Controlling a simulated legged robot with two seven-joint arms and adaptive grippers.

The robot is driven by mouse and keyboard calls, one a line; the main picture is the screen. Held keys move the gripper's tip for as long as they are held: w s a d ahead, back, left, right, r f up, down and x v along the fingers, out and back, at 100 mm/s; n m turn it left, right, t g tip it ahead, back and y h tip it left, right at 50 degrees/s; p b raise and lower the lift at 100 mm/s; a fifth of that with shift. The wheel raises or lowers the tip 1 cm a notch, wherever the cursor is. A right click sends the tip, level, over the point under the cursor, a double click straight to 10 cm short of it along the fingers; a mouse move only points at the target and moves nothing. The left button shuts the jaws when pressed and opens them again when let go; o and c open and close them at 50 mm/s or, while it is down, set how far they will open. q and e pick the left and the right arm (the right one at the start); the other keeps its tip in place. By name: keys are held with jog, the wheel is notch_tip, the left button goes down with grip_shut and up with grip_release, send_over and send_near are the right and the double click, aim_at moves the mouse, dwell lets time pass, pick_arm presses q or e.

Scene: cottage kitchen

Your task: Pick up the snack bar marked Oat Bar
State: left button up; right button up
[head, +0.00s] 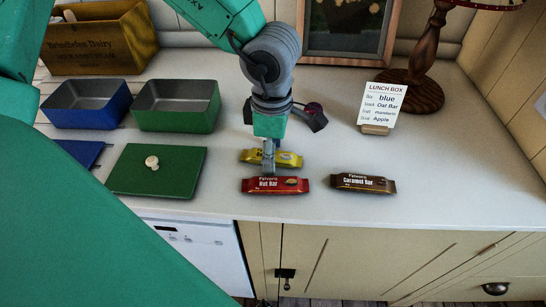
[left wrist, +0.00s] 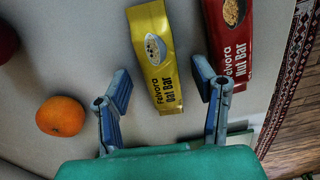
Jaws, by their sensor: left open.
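The yellow Oat Bar (head: 284,158) lies on the counter behind the red Nut Bar (head: 275,186); my gripper hides part of it in the head view. In the left wrist view the Oat Bar (left wrist: 158,62) lies between the lines of my two fingers. My left gripper (head: 268,160) points down over the bars, open and empty. In the left wrist view its blue fingertips (left wrist: 162,85) stand apart, one on the Oat Bar's left and one between it and the Nut Bar (left wrist: 236,40). My right gripper does not show.
A brown Caramel Bar (head: 363,183) lies right of the Nut Bar. A lunch box card (head: 380,104) stands behind, near a lamp (head: 412,88). Blue (head: 86,103) and green (head: 177,105) boxes and a green lid (head: 150,180) are left. An orange fruit (left wrist: 60,116) lies beside the bars.

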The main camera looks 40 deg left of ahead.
pick_arm(q)
jog(key=shift+a+f, duration=0.1)
jog(key=shift+f, duration=0.25)
jog(key=shift+a, duration=0.1)
jog(key=shift+r, duration=0.1)
grip_shut()
jog(key=shift+d, duration=0.2)
jog(key=shift+r, duration=0.1)
